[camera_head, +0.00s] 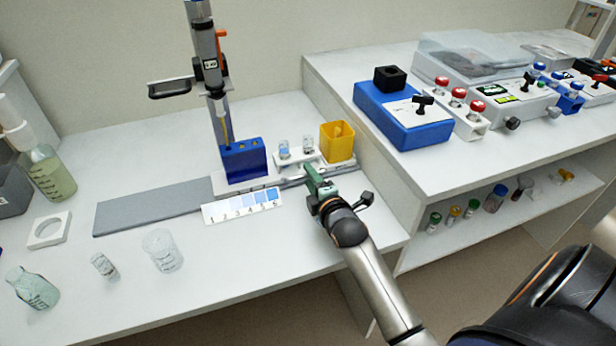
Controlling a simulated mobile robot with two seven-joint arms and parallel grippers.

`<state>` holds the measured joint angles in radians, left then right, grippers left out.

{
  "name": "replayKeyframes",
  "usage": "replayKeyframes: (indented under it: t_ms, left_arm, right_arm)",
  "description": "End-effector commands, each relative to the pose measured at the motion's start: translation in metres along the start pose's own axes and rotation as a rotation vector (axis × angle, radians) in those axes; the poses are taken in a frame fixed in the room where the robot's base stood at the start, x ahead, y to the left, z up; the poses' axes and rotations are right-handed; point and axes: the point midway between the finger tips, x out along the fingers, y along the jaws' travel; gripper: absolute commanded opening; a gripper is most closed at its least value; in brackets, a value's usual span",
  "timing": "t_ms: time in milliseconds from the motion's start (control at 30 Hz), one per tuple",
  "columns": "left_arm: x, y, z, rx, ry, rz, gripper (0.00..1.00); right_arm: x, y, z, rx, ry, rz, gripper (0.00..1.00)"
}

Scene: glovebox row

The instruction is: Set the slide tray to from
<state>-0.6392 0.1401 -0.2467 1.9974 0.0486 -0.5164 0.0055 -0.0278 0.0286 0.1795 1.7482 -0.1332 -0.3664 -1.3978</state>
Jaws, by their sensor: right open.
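A long grey rail or plate (150,207) lies on the left bench. A blue block with holes (244,160) stands on a pale base over it, below an upright pipette-like tool (207,55); this looks like the slide tray, though I cannot be sure. A white card numbered 1 to 5 with blue-shaded squares (243,206) lies in front. My right gripper (313,178) is open by the right end of the rail, at a green part; I cannot tell whether it touches anything. My left gripper is out of view.
A yellow cup (338,142) and a small vial rack (298,156) stand just behind my right gripper. A beaker (163,250), a vial (104,265) and a flask (33,288) stand at front left. A blue box (400,112) sits on the higher right bench.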

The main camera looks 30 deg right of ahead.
Motion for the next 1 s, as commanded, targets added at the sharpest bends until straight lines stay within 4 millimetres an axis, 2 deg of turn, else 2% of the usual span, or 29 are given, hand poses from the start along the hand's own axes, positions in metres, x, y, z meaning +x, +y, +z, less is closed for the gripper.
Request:
replayKeyframes:
  t_ms: [200, 500, 900, 1000]
  left_arm:
    - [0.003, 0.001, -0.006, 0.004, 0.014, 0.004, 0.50]
    - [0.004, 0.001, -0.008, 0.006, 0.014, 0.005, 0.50]
    - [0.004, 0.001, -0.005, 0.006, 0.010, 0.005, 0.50]
    - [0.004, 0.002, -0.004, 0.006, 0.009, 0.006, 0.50]
  right_arm:
    - [0.017, 0.000, 0.000, 0.000, 0.000, 0.000, 0.44]
    - [0.019, 0.000, 0.000, 0.001, 0.000, 0.000, 0.44]
    - [0.018, 0.000, 0.000, 0.001, 0.000, 0.000, 0.00]
    - [0.018, 0.000, 0.000, 0.001, 0.000, -0.001, 0.00]
